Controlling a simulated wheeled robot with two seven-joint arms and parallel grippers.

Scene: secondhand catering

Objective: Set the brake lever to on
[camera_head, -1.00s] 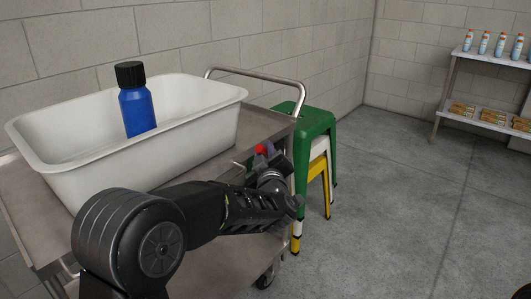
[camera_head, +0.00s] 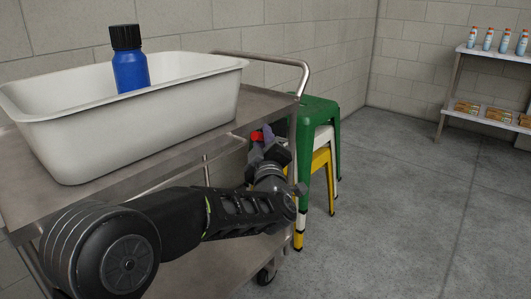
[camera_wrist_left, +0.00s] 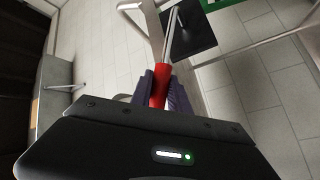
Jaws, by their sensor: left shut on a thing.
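The brake lever's red grip (camera_head: 257,136) shows at the right end of the steel trolley (camera_head: 190,150), just below its top shelf. In the left wrist view the red grip (camera_wrist_left: 159,86) sits between the two purple-grey fingers, with a metal rod running on beyond it. My left gripper (camera_head: 268,143) is shut on the red grip; in the left wrist view its fingers (camera_wrist_left: 163,92) press on both sides. Part of the lever is hidden behind my gripper in the head view. My right gripper is out of view.
A white tub (camera_head: 150,115) with a blue bottle (camera_head: 130,70) stands on the trolley. Green, white and yellow stools (camera_head: 318,115) stand close behind the trolley's right end. Shelves (camera_head: 490,55) with bottles and boxes are far right. The floor (camera_head: 400,220) at right is clear.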

